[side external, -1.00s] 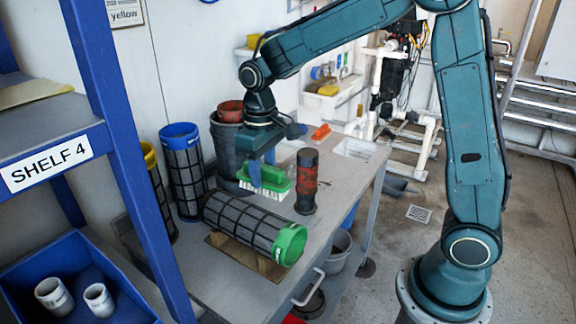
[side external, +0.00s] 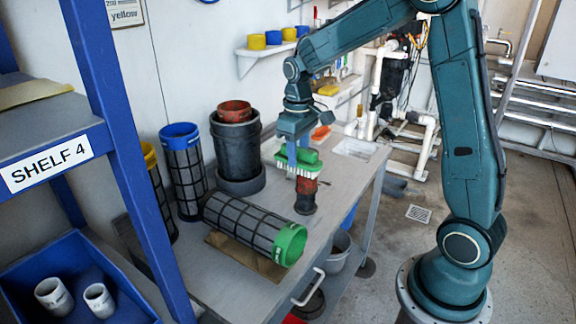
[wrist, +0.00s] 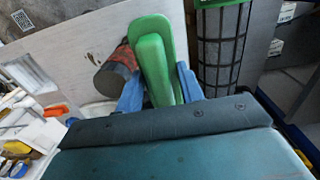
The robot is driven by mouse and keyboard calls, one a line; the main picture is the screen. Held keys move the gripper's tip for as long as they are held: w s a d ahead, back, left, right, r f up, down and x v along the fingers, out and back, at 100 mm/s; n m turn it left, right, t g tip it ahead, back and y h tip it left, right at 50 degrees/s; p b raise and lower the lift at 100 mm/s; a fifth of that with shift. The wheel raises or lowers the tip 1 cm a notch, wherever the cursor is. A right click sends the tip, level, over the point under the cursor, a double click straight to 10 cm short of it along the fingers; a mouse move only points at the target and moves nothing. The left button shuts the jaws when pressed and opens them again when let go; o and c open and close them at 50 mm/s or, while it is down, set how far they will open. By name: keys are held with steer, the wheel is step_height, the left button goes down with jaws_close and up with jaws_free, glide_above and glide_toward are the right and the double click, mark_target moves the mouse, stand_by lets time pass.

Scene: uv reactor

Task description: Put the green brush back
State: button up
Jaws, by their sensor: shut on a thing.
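The green brush (side external: 302,156) with white bristles is held in my gripper (side external: 292,158) above the grey bench, bristles down. In the wrist view the green brush (wrist: 153,58) lies between the two blue fingers of my gripper (wrist: 160,88). In the side view the brush overlaps the upper part of a red and black cylinder (side external: 305,197) standing on the bench. I cannot tell whether they touch. The cylinder also shows beside the brush in the wrist view (wrist: 112,80).
A mesh filter with a green end (side external: 290,245) lies on a cardboard cradle on the bench (side external: 210,290). A blue-topped filter (side external: 180,130) and a dark bucket (side external: 236,150) stand behind. An orange object (side external: 321,133) lies at the back. A blue shelf (side external: 125,150) stands left.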

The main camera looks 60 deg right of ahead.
steer(key=shift+f, duration=10)
steer(key=shift+f, duration=0.15)
steer(key=o, duration=0.9)
steer(key=shift+o, duration=0.2)
step_height(320, 180, up, 12)
steer(key=shift+a, duration=0.15)
steer(key=shift+r, duration=0.2)
